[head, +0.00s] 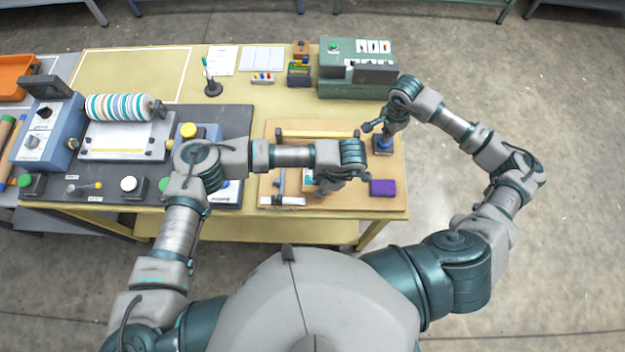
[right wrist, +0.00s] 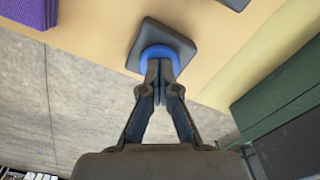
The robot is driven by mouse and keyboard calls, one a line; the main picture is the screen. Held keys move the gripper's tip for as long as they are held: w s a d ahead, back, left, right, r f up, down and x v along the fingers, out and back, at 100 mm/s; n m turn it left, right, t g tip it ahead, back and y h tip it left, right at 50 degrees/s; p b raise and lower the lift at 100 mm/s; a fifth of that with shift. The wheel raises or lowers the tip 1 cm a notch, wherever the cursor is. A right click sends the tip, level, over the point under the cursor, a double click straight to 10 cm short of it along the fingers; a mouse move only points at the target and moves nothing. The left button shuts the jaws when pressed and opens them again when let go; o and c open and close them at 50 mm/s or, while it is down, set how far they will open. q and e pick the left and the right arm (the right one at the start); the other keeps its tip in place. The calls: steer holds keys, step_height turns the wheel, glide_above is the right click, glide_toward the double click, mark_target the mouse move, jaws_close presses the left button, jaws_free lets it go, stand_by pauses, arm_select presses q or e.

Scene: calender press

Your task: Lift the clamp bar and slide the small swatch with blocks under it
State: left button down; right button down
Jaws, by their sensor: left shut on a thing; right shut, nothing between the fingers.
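My left gripper (head: 320,190) is over the front middle of a tan board (head: 395,200). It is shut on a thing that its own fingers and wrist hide. A yellow bar (head: 318,134), which may be the clamp bar, lies across the back of the board. My right gripper (head: 373,127) is shut and empty beside a dark square block with a blue round top (head: 382,143). In the right wrist view its closed fingertips (right wrist: 157,82) are at the blue top of that block (right wrist: 160,50).
A purple block (head: 382,187) sits at the board's right front. A green machine (head: 357,75) stands behind the board. At left is a press with a striped roller (head: 120,107). A pen stand (head: 212,88) stands at the back. The floor right of the table is clear.

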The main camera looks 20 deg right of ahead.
arm_select(q)
steer(key=shift+w+d+f, duration=0.2)
steer(key=shift+w+f, duration=0.35)
steer(key=shift+w+d+f, duration=0.15)
steer(key=shift+w+f, duration=0.4)
arm_select(e)
steer(key=shift+s+f, duration=0.1)
steer(key=shift+f, duration=0.1)
arm_select(q)
steer(key=shift+w+d+f, duration=0.15)
steer(key=shift+w, duration=0.3)
steer(key=shift+w+d+f, duration=0.1)
steer(key=shift+w+d, duration=0.05)
steer(key=shift+w, duration=0.3)
steer(key=shift+w+d+f, duration=0.1)
steer(key=shift+w+d, duration=0.1)
steer(key=shift+w, duration=0.45)
steer(key=shift+w+d, duration=0.15)
steer(key=shift+w, duration=0.5)
steer(key=c, duration=0.9)
jaws_free()
steer(key=shift+c, duration=0.2)
